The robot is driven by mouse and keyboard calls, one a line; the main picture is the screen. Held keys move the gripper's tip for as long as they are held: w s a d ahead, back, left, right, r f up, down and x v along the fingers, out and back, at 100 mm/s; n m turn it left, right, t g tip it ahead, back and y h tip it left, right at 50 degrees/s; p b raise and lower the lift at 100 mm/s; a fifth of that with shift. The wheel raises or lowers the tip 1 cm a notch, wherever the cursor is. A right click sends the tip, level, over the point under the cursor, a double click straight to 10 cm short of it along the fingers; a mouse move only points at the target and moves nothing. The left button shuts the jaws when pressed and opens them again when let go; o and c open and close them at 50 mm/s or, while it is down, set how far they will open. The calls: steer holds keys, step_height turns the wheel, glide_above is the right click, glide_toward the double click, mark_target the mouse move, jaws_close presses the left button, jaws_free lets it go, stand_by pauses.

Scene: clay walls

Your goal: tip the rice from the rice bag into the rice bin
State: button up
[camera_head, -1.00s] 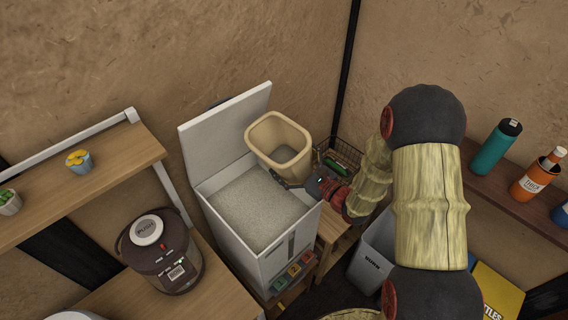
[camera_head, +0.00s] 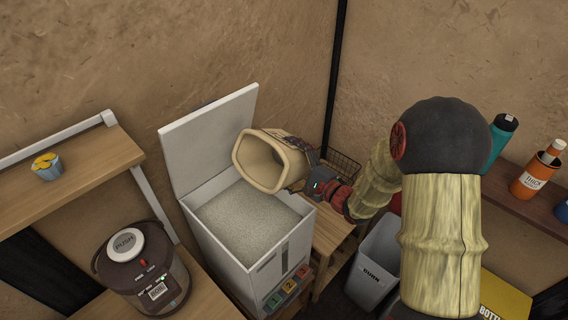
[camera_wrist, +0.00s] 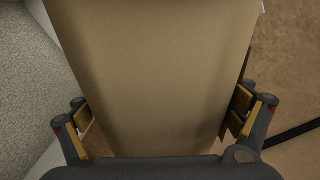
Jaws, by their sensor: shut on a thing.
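The rice bag (camera_head: 272,160) is a tan, open-mouthed bag, tilted well over on its side above the back right part of the rice bin. My gripper (camera_head: 309,174) is shut on the bag from the right; in the wrist view the fingers (camera_wrist: 165,118) stand on both sides of the tan bag (camera_wrist: 155,70). The white rice bin (camera_head: 228,254) has its lid (camera_head: 208,140) raised, and pale rice (camera_head: 248,220) fills much of it.
A hot-water pot (camera_head: 142,270) stands on the wooden counter at lower left. A grey waste bin (camera_head: 374,266) and a wooden stool (camera_head: 345,232) are right of the rice bin. Bottles (camera_head: 535,175) stand on the right shelf.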

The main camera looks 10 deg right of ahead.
mark_target(279, 175)
steer(key=shift+a+f+n+b, duration=0.1)
steer(key=shift+f+n+b, duration=0.25)
steer(key=shift+n+b, duration=0.8)
steer(key=shift+s+a+f+b, duration=0.1)
steer(key=shift+f+b, duration=0.1)
steer(key=shift+b, duration=1)
steer(key=n+b, duration=0.1)
steer(key=b, duration=0.1)
steer(key=f+n+b, duration=0.1)
steer(key=b, duration=0.1)
steer(key=shift+s+a+b, duration=0.2)
steer(key=shift+a+b, duration=0.1)
steer(key=shift+b, duration=0.1)
steer(key=shift+s+a+n+b, duration=0.25)
steer(key=shift+n+b, duration=0.3)
steer(key=shift+b, duration=0.6)
steer(key=shift+s+a+n+b, duration=0.1)
steer(key=shift+a+n+b, duration=0.3)
steer(key=shift+b, duration=0.75)
steer(key=shift+d, duration=0.15)
steer(key=shift+f+b, duration=0.5)
steer(key=shift+b, duration=0.3)
steer(key=b, duration=0.3)
steer(key=shift+s+d+f, duration=0.15)
steer(key=shift+f, duration=0.1)
steer(key=shift+b, duration=1)
steer(key=shift+m+b, duration=0.3)
steer(key=shift+b, duration=0.4)
